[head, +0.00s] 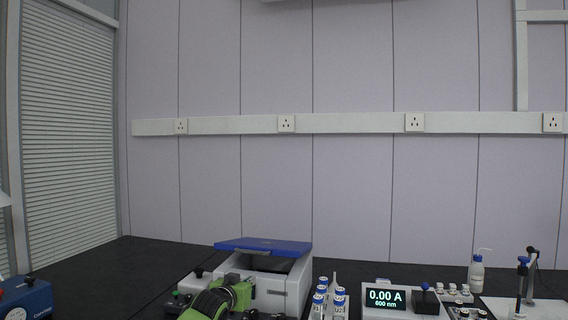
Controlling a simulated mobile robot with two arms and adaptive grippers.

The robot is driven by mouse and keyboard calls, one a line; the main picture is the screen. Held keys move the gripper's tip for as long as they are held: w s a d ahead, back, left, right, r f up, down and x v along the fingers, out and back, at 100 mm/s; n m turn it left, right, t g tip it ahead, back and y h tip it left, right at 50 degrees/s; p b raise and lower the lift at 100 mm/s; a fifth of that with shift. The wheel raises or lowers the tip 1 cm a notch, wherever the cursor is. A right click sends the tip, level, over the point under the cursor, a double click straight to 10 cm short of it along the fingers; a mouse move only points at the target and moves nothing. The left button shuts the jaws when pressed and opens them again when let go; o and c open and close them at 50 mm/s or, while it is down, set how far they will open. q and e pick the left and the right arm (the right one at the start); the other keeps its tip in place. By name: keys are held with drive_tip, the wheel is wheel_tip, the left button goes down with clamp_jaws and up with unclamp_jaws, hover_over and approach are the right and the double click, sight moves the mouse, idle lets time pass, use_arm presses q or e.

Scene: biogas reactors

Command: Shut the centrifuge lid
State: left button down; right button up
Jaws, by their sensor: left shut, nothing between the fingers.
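The centrifuge (281,290) is a white-grey box at the bottom centre of the head view, on the dark bench. Its blue lid (263,246) is raised, with a dark gap between the lid and the body. My left gripper (238,287), green and black, is shut and empty at the front left of the centrifuge, below the lid. It covers part of the centrifuge's front. I cannot tell whether it touches the body. My right gripper is not in view.
Racks of capped tubes (320,299) stand just right of the centrifuge. Farther right are a photometer with a lit display (385,298), a wash bottle (476,273) and a stand (522,280). A blue device (25,300) sits at the far left. Bench left of the centrifuge is mostly clear.

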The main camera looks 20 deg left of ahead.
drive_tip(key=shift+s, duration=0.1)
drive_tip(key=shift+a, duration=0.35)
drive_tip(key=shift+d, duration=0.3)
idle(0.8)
